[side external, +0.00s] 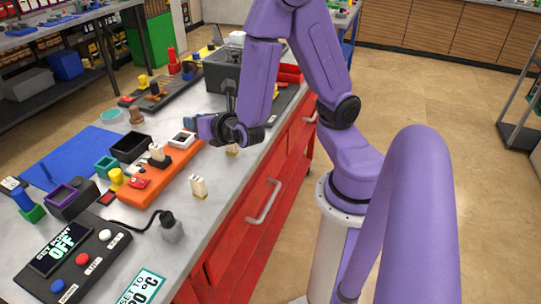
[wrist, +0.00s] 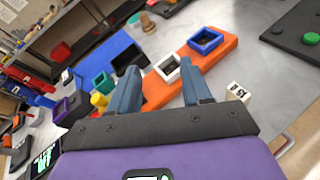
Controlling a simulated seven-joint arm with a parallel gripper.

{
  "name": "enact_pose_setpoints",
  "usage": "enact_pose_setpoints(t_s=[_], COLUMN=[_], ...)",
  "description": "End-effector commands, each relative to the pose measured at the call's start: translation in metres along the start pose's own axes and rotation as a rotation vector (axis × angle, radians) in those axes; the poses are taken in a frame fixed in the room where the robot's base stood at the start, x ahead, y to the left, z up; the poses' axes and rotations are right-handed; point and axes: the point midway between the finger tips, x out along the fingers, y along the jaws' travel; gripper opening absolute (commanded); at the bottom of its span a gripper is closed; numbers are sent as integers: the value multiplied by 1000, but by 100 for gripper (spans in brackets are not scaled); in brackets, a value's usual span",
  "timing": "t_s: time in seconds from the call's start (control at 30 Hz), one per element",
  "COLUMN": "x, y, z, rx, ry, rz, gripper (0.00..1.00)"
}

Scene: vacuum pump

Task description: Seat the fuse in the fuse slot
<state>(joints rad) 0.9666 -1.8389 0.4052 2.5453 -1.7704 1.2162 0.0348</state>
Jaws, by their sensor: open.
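An orange block (side external: 150,190) lies on the bench with a white-framed socket (side external: 182,139) on it. In the wrist view the orange block (wrist: 221,52) carries the white-framed socket (wrist: 167,68) and a blue-framed one (wrist: 205,40). I cannot tell which is the fuse slot. A cream fuse-like piece (side external: 198,187) stands on the bench beside the orange block, and another (side external: 232,150) is partly hidden by my wrist. The wrist view shows a marked cream block (wrist: 237,92); which one is unclear. My gripper (side external: 205,127) is open above the bench; its fingers (wrist: 163,88) look empty.
A yellow knob (side external: 116,178) and a white piece (side external: 157,153) stand at the orange block. A black box (side external: 130,148), green box (side external: 105,167) and purple-rimmed box (side external: 70,198) are beyond. A control panel (side external: 75,255) with a cable is in front. The bench right of the orange block is mostly clear.

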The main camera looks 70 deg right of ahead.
Motion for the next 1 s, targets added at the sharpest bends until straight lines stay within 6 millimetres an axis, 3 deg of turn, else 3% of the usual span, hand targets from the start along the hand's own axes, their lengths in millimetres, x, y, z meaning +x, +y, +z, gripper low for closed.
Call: enact_pose_setpoints(t_s=[0.2, 0.43, 0.57, 0.8, 1.0], x=[-33, -87, -126, -197, -225], y=[-39, -63, -63, -46, -37], z=[8, -13, -30, -49, -51], rx=[327, 671, 857, 1112, 1191], ry=[90, 288, 439, 723, 837], rz=[-286, -568, -721, -958, -1052], gripper=[48, 48, 48, 48, 48])
